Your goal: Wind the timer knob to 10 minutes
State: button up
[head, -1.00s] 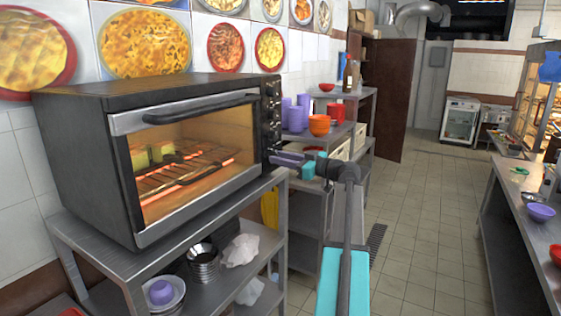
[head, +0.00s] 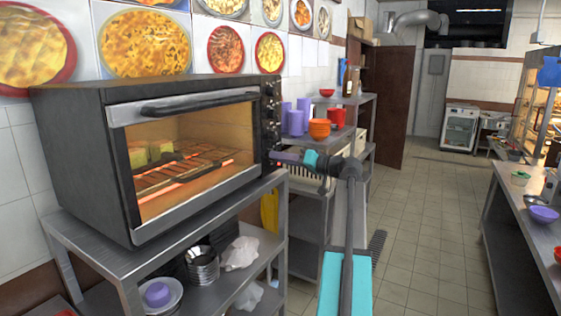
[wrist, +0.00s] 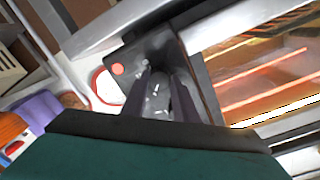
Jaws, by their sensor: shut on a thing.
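The black toaster oven (head: 85,150) stands on a metal shelf at the left, with its door closed and a glowing interior. Its control panel (head: 270,105) carries a column of knobs on the right side of the front. My gripper (head: 276,157) is at the bottom of that panel. In the wrist view its two dark fingers (wrist: 161,88) are shut on a grey knob (wrist: 158,100), one on each side. The knob's markings and pointer cannot be read.
Yellow food blocks (head: 160,150) sit on the rack inside the oven. Purple cups (head: 296,120) and orange bowls (head: 319,128) stand on the shelf behind my gripper. The tiled floor (head: 425,220) to the right is clear up to the counter (head: 510,225).

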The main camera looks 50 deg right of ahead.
jog(key=shift+m+p, duration=0.85)
jog(key=shift+m, duration=2.45)
jog(key=o, duration=1.1)
jog(key=shift+c, duration=0.2)
jog(key=shift+s, duration=0.1)
jog(key=b+v, duration=0.2)
jog(key=v, duration=1.1)
jog(key=shift+s+d+r+b, duration=0.15)
jog(key=shift+s+d+b, duration=0.15)
jog(key=shift+b, duration=0.1)
